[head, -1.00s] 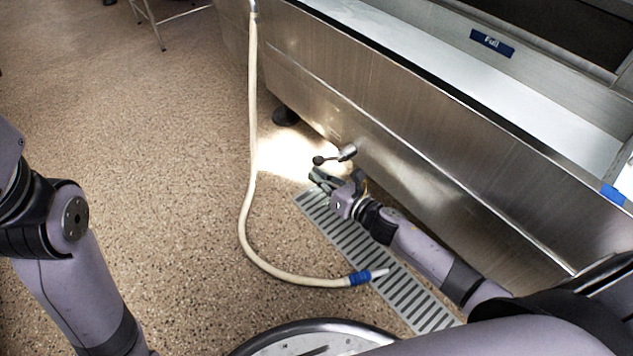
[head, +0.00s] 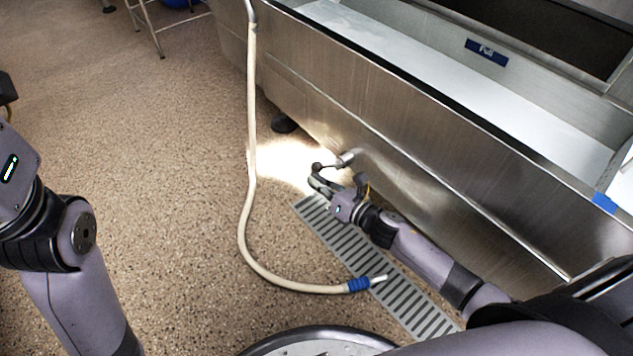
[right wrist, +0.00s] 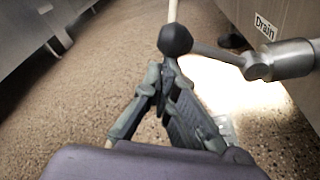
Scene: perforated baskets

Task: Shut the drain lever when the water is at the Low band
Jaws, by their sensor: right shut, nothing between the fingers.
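The drain lever shows in the head view as a dark ball knob (head: 317,167) on a short rod from a metal pipe stub (head: 346,158) low on the tank's side. In the right wrist view the knob (right wrist: 175,40) is just beyond my fingertips, with the rod running right to the pipe (right wrist: 280,60) near a "Drain" label (right wrist: 265,27). My right gripper (head: 315,181) is shut and empty, just below the knob; I cannot tell whether it touches. The tank (head: 420,140) has a blue "Full" label (head: 486,52) inside. I cannot make out the water level. My left gripper is out of view.
A pale hose (head: 250,130) hangs from the tank's corner and curves over the floor to a blue-collared end (head: 358,284) by the floor grate (head: 400,297). A blue mark (head: 604,202) sits on the tank's rim. The speckled floor at left is open.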

